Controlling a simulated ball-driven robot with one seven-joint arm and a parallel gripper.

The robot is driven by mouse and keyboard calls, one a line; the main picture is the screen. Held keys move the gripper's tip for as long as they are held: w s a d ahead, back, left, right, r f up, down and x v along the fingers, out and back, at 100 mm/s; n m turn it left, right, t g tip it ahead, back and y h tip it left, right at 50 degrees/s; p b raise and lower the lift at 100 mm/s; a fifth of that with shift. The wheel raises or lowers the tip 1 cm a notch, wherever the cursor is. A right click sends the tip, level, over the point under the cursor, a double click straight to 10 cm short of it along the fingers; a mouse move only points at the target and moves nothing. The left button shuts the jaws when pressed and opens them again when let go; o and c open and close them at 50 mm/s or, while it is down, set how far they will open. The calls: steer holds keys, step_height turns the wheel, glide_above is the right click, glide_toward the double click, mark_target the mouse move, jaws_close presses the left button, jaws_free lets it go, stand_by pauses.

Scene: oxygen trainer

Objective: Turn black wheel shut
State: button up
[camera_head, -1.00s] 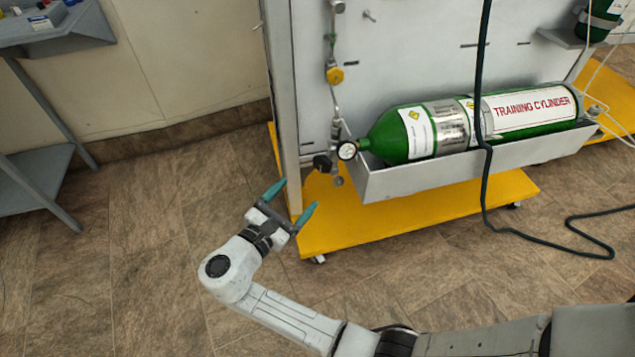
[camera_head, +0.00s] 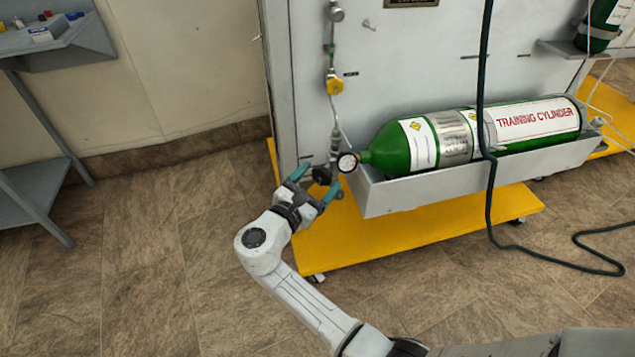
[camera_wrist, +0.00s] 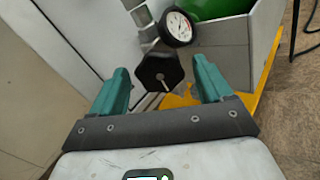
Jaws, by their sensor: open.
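The black wheel (camera_head: 322,175) is on the valve fitting at the left end of the green cylinder (camera_head: 395,150). In the wrist view the black wheel (camera_wrist: 160,73) faces me, between and just beyond my fingertips. My gripper (camera_head: 314,182) is open, with one teal finger on each side of the wheel in the picture. In the wrist view my gripper (camera_wrist: 160,78) shows a gap between its fingers with nothing held. I cannot tell whether a finger touches the wheel. The round white gauge (camera_wrist: 178,27) sits just above and right of the wheel.
The grey tray wall (camera_head: 480,180) holding the cylinder is right of the wheel. The grey panel (camera_head: 420,65) stands behind, above a yellow base (camera_head: 390,240). A dark hose (camera_head: 487,110) hangs at the right. A grey side table (camera_head: 60,50) is at far left. Floor between is clear.

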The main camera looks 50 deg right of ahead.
steer(key=c, duration=1)
steer(key=shift+c, duration=0.2)
